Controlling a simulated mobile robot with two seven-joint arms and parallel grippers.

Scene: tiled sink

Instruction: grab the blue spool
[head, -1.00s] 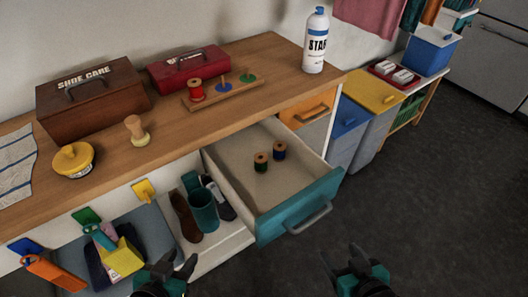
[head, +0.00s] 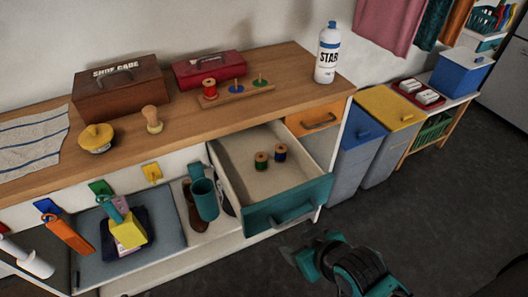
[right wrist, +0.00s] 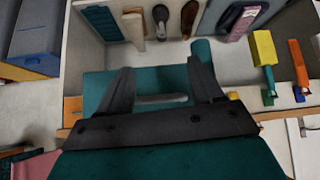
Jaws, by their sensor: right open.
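The drawer has a teal front with a handle. My right gripper (head: 310,247) is open and empty, outside the drawer, in front of and below its teal front. In the right wrist view the two fingers (right wrist: 162,85) are apart, with the teal drawer front and its handle (right wrist: 162,99) behind them. I cannot make out the spools in that view. My left gripper is not in view.
On the counter (head: 185,121) stand a spool rack (head: 245,93) with a red spool (head: 209,88), a shoe care box (head: 118,88) and a starch can (head: 327,53). A teal cup (head: 205,199) is left of the drawer. Bins (head: 358,137) stand to its right. The dark floor is open.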

